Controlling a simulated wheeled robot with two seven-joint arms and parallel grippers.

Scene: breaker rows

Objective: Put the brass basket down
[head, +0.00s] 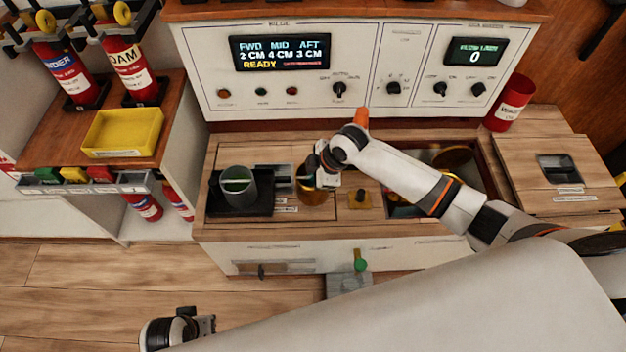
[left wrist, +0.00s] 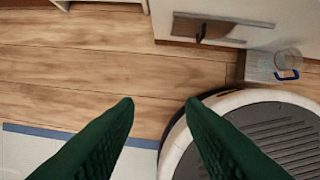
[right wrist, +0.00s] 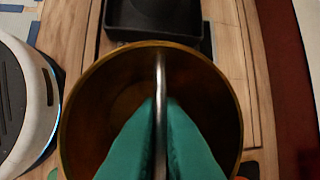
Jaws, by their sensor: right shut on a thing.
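The brass basket (head: 313,193) is at the middle of the wooden counter, just right of a black tray (head: 258,205). My right gripper (head: 326,172) is above it and partly hides it. In the right wrist view the round brass basket (right wrist: 84,110) is seen from above, and the green fingers (right wrist: 160,105) are shut on its thin metal handle. The basket looks upright and empty where its inside shows. I cannot tell whether its bottom touches the counter. My left gripper (left wrist: 160,102) is open and empty, over the floor area in front of the counter.
A grey cup (head: 238,188) stands on the black tray. An open hatch with a round brass thing (head: 452,155) lies right of the basket, partly behind my right arm. A control panel (head: 365,65) rises behind. A red bin (head: 510,103) stands at the back right.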

